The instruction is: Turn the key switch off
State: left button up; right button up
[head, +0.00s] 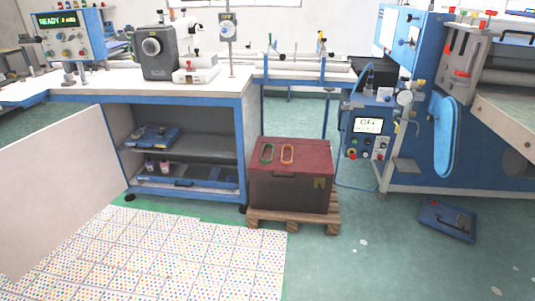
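No key can be made out for certain at this size. A small grey switch box (228,28) on a thin pole stands at the back of the white workbench; it has a small label at its top and a round knob or switch on its face. A blue control panel (367,132) hangs at the front of the blue machine at right, with a lit display that seems to begin with "OF" and several small knobs and buttons below it. I cannot tell which of these carries the key switch, nor its position. Neither of my grippers is in view.
A dark red chest (291,178) stands on a wooden pallet (262,218) between bench and machine. A white panel (55,190) fills the left foreground. A blue tray (447,220) lies on the floor at right. The green floor (370,250) before the control panel is mostly clear.

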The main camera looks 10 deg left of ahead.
aim_at(79, 36)
jog(key=u, duration=0.4)
jog(key=k, duration=0.5)
jog(key=u, duration=1.45)
jog(key=i, duration=2.05)
jog(key=z, duration=0.85)
jog(key=i, duration=0.25)
jog(key=k, duration=0.55)
jog(key=z, duration=0.45)
jog(key=i, duration=1.85)
jog(key=u, duration=0.9)
jog(key=i, duration=1.15)
jog(key=u, duration=0.8)
